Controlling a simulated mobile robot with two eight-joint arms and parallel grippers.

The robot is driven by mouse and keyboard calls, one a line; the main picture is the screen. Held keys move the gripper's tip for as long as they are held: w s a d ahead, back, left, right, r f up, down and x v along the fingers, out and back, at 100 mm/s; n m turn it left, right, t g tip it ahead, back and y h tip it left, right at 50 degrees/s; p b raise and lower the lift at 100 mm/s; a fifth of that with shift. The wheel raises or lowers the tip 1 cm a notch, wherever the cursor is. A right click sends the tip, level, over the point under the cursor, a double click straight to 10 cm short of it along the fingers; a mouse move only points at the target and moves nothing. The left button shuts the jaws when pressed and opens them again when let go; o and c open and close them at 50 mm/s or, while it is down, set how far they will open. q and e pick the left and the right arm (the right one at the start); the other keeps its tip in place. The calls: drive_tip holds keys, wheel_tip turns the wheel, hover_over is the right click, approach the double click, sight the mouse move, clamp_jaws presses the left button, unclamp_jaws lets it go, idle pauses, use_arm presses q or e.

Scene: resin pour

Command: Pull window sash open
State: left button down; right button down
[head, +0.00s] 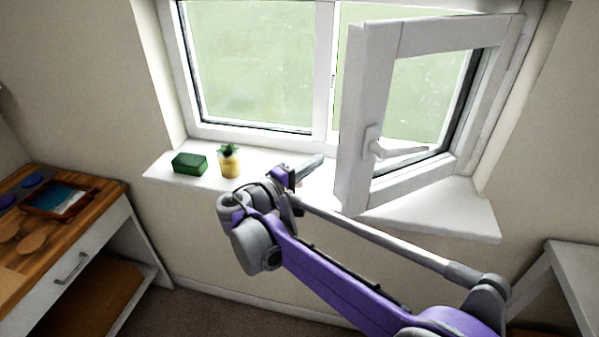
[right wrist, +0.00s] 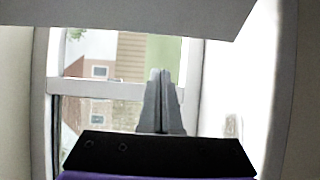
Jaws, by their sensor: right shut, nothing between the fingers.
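The window sash (head: 358,120) is a white frame hinged at its right side, and it stands swung open into the room. Its handle (head: 392,150) is turned sideways on the sash's left stile. My right gripper (head: 312,165) is just left of the sash, above the sill, shut and empty. In the right wrist view the closed fingers (right wrist: 162,90) point toward the window opening, with a pale slanted edge across the top. I cannot tell whether the fingers touch anything. My left gripper is not in view.
The white sill (head: 440,215) holds a green block (head: 189,164) and a small yellow pot with a plant (head: 229,162) at the left. A wooden-topped desk (head: 95,200) stands at far left. A white table (head: 580,265) is at lower right.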

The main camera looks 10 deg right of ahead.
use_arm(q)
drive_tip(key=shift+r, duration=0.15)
use_arm(e)
drive_tip(key=s+d, duration=0.2)
drive_tip(key=s, duration=0.1)
drive_tip(key=shift+d, duration=0.1)
drive_tip(key=shift+s, duration=0.15)
